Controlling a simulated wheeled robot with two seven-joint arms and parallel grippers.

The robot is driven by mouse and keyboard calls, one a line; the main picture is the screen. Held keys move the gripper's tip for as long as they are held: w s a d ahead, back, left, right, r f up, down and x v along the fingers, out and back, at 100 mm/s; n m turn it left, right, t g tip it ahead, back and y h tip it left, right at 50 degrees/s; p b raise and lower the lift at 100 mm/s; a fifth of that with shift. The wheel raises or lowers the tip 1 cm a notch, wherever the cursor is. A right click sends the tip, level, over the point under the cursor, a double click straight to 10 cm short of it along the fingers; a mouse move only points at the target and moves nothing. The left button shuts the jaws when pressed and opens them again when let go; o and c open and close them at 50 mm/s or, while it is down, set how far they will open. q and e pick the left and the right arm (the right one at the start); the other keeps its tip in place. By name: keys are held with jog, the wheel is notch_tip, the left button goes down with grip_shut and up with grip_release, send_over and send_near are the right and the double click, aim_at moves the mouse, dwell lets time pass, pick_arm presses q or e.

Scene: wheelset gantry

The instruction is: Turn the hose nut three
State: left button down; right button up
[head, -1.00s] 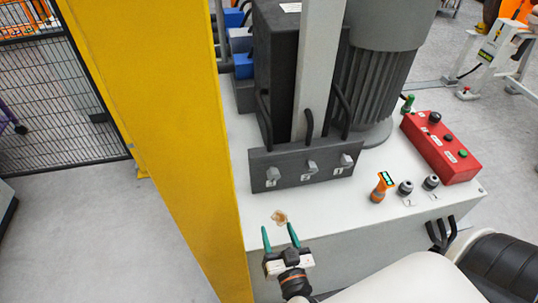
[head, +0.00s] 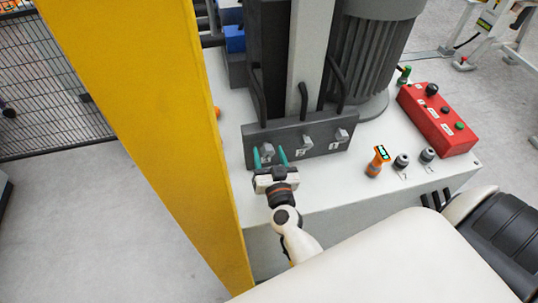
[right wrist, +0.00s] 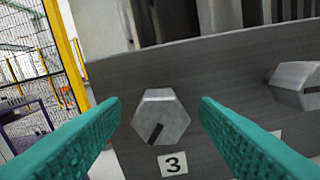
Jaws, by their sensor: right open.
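Hose nut three (right wrist: 160,118) is a grey hexagonal nut with a dark line on its face, slanting to the lower left, above a white label "3". It is the leftmost nut on the dark grey panel (head: 325,142) in the head view (head: 267,150). My right gripper (head: 270,157) is open in front of it. In the right wrist view its green fingers stand left and right of the nut, with a gap on both sides; whether the tips reach past the nut's face I cannot tell. My left gripper is out of view.
Two more nuts (head: 302,144) (head: 341,134) are on the same panel to the right. An orange handheld device (head: 376,162), two grey connectors (head: 401,161) (head: 427,155) and a red control box (head: 437,119) stand farther right. A yellow column (head: 140,110) rises close on the left.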

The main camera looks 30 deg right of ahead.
jog(key=shift+w, duration=0.1)
jog(key=shift+c, duration=1.1)
jog(key=c, duration=0.8)
